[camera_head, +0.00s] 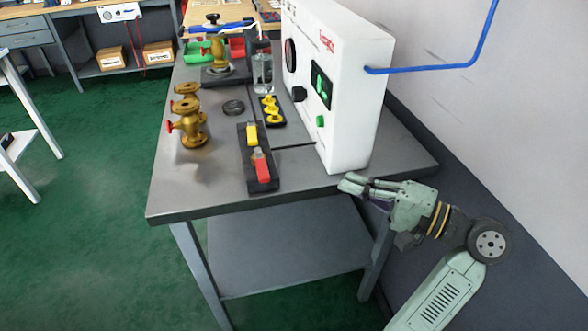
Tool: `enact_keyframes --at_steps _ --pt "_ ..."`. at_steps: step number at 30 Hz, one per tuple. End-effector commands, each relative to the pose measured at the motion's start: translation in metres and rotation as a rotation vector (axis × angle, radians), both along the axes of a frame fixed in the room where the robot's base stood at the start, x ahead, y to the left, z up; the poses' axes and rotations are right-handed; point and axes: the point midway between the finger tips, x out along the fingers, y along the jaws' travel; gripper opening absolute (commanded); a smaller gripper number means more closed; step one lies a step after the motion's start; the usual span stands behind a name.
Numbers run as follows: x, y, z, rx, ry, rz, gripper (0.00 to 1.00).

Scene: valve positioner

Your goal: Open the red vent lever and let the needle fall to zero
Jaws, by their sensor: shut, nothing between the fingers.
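A red lever (261,167), likely the vent lever, sits at the near end of a black base (248,178) on the grey bench. A yellow lever (251,135) is further back on the same base. A white cabinet (352,100) stands to the right, with a round dark gauge (291,55) on its face; its needle cannot be made out from this angle. My gripper (351,185) is shut and empty at the bench's front right edge, in front of the cabinet, well to the right of the red lever and apart from it.
Brass valves (188,125) stand on the left of the bench (190,192). A black tray with yellow parts (271,110), a clear bottle (262,70) and a dark disc (233,107) are behind the levers. The bench front is clear. A wall is at right.

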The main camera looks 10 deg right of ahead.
Motion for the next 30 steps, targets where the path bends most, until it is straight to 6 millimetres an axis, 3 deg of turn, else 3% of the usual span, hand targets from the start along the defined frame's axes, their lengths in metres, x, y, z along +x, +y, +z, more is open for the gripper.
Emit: enact_keyframes --at_steps 11,24,30 --pt "0.009 0.011 0.001 0.001 0.000 0.003 0.00" --pt "0.067 0.080 0.002 0.001 0.001 0.004 0.00" --pt "0.063 0.107 0.002 0.000 0.000 0.001 0.00"
